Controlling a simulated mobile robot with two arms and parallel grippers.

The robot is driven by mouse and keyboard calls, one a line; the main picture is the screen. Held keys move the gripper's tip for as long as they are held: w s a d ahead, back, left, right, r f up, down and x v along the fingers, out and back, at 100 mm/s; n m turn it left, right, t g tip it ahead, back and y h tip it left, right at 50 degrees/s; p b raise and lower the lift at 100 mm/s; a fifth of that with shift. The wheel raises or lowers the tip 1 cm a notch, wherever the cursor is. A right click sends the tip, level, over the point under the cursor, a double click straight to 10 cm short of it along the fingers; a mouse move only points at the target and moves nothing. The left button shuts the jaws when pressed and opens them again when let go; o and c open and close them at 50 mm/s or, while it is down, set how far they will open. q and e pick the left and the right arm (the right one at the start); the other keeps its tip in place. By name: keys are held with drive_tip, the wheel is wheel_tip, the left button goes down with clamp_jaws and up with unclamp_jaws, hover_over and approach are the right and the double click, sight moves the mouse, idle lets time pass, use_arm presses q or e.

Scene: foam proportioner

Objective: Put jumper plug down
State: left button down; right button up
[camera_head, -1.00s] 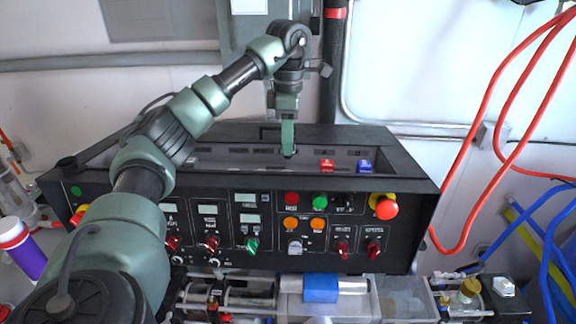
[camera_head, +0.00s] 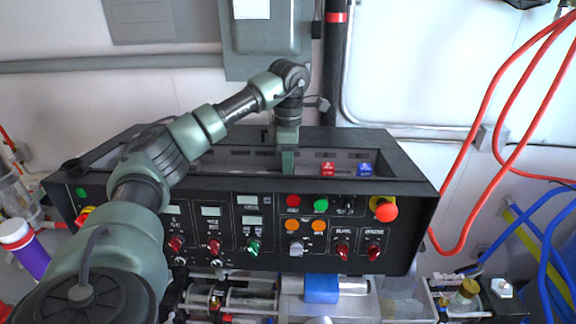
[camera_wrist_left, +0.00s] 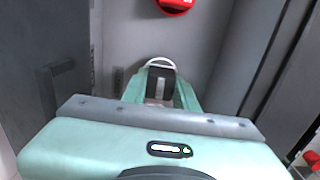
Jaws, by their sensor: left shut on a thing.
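My left gripper (camera_head: 288,170) reaches down into the long open recess in the top of the black control console (camera_head: 330,235). Its fingertips are hidden behind the recess's front edge in the head view. In the left wrist view the green fingers (camera_wrist_left: 160,98) are shut on a small dark piece with a pale rounded top, the jumper plug (camera_wrist_left: 161,72). I cannot tell whether the plug touches the recess floor. My right gripper is in neither view.
A red block (camera_head: 328,167) and a blue block (camera_head: 364,168) sit in the recess to the right of my gripper. The front panel has knobs, buttons and a red emergency stop (camera_head: 383,208). Red hoses (camera_head: 487,110) hang at the right.

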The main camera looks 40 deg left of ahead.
use_arm(q)
drive_tip(key=c, duration=1.1)
unclamp_jaws()
drive_tip(key=shift+r, duration=0.3)
wheel_tip(320, 180, up, 4)
drive_tip(key=shift+w+r+b, duration=0.1)
drive_tip(key=shift+b, duration=1)
wheel_tip(320, 180, up, 8)
drive_tip(key=p, duration=0.2)
drive_tip(key=shift+f, duration=0.2)
